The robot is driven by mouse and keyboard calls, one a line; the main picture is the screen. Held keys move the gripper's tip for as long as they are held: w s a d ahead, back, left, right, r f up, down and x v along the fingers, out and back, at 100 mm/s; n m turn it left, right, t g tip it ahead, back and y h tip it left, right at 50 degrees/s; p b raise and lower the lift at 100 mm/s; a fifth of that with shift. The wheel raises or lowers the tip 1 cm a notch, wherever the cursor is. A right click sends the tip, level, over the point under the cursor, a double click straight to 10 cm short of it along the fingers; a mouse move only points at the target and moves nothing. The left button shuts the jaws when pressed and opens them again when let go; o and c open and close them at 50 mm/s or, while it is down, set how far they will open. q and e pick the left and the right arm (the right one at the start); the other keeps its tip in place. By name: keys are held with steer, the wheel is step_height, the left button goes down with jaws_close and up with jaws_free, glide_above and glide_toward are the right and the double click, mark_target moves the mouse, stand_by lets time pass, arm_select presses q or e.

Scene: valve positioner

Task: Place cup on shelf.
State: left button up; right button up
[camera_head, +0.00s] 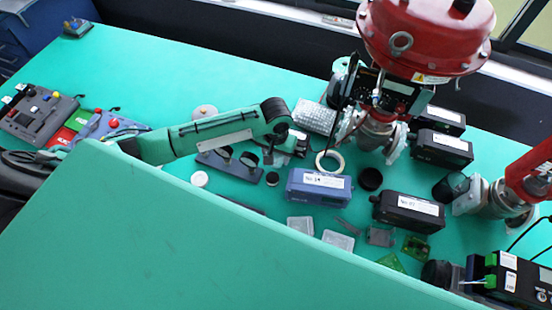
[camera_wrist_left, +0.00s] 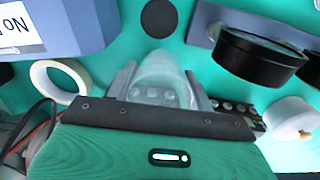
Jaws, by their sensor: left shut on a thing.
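My left gripper (camera_head: 297,146) reaches in from the left over the green table. In the left wrist view, my left gripper (camera_wrist_left: 163,88) is shut on a translucent, pale cup (camera_wrist_left: 160,68) between its two grey fingers. The cup's lower part is hidden behind the gripper body. In the head view the cup is too small and covered to make out. A large raised green panel (camera_head: 190,235) fills the foreground; I cannot tell whether it is the shelf. My right gripper is not in view.
A blue-grey labelled box (camera_head: 318,187), a cream tape ring (camera_head: 330,162) and a black round part (camera_head: 370,179) lie near the gripper. A red valve actuator (camera_head: 425,35) stands behind on the right. Clear table (camera_head: 165,70) is at the back left.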

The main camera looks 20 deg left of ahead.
mark_target(276, 161)
arm_select(q)
step_height(276, 161, down, 3)
steer(key=shift+r, duration=0.15)
steer(key=shift+f, duration=0.25)
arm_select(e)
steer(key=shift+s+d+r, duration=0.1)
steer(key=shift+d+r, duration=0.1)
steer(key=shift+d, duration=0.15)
arm_select(q)
steer(key=shift+f, duration=0.15)
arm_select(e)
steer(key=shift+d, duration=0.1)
arm_select(q)
steer(key=o, duration=1)
steer(key=shift+c, duration=0.2)
